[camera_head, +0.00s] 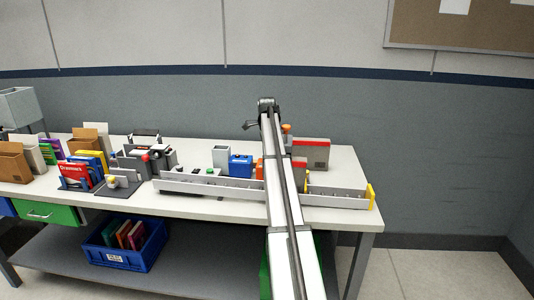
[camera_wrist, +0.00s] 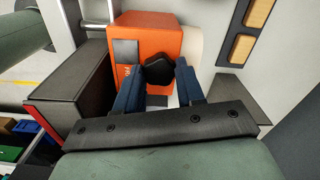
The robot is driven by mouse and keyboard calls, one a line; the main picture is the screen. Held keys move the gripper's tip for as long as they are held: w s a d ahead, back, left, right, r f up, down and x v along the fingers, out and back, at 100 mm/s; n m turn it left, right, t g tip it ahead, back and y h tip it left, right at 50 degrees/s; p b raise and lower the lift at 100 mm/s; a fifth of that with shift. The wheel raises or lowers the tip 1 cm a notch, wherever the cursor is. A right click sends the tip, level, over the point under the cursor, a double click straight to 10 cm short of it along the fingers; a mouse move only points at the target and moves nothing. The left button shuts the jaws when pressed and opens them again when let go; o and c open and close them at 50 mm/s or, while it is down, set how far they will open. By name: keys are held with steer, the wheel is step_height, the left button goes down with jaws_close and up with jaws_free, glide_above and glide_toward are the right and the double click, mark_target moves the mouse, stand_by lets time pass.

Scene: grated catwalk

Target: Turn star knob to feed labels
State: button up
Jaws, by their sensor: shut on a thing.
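In the wrist view, a dark, many-sided star knob (camera_wrist: 157,70) sits on the front of an orange box-shaped device (camera_wrist: 150,38) with a grey panel on its left. My gripper (camera_wrist: 158,80) has its two blue fingers on either side of the knob and is shut on it. The knob's lower part is partly hidden between the fingers. In the head view, my arm covers the gripper and the knob, and only small orange patches show beside the arm.
A dark box with a red edge (camera_wrist: 75,95) stands close left of the fingers in the wrist view. In the head view, a long grey rail (camera_head: 210,186) with a yellow end (camera_head: 371,196) runs along the table front. A blue box (camera_head: 240,166) and a grey-red box (camera_head: 311,154) flank my arm.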

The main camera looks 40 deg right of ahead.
steer(key=shift+m, duration=1.3)
steer(key=o, duration=1)
steer(key=shift+r, duration=0.1)
step_height(320, 180, up, 14)
steer(key=shift+f, duration=0.15)
